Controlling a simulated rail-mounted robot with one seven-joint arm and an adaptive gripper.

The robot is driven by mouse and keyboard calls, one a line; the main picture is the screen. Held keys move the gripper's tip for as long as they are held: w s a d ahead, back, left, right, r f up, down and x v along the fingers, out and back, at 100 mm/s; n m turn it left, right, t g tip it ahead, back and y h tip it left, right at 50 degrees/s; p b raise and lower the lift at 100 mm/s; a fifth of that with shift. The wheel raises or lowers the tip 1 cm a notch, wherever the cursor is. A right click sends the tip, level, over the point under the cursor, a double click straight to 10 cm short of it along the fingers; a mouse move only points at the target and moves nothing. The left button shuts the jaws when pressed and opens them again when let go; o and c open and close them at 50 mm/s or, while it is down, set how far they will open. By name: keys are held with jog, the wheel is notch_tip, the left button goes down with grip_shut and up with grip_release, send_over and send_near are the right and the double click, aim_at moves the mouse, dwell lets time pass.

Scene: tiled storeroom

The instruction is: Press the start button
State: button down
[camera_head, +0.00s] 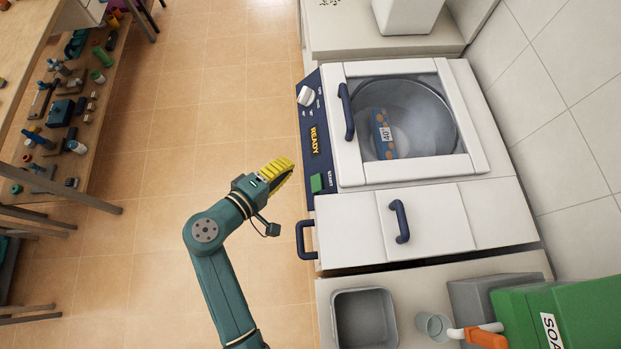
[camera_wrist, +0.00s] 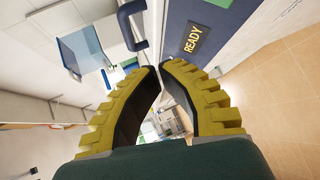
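A counter with a grey basin (camera_head: 364,318) is below. A cluttered shelf (camera_head: 62,120) is far left; open tiled floor lies between.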

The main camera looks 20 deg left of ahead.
aim_at(317, 184)
jog(key=shift+s+a+f, duration=0.3)
jog(key=shift+a+f, duration=0.35)
jog(key=shift+f, duration=0.15)
jog(key=shift+w+d+f+b, duration=0.45)
jog(key=shift+d+f+b, duration=0.45)
jog(key=shift+d+f, duration=0.1)
jog(key=shift+w+d+f+b, duration=0.45)
jog(key=shift+d+f+b, duration=0.4)
jog(key=shift+f, duration=0.15)
jog(key=shift+w+d+f+b, duration=0.45)
jog(key=shift+d+f+b, duration=0.45)
jog(key=shift+d+f, duration=0.1)
jog(key=shift+w+d+f, duration=0.15)
jog(key=shift+d+f, duration=0.1)
jog(key=shift+f, duration=0.05)
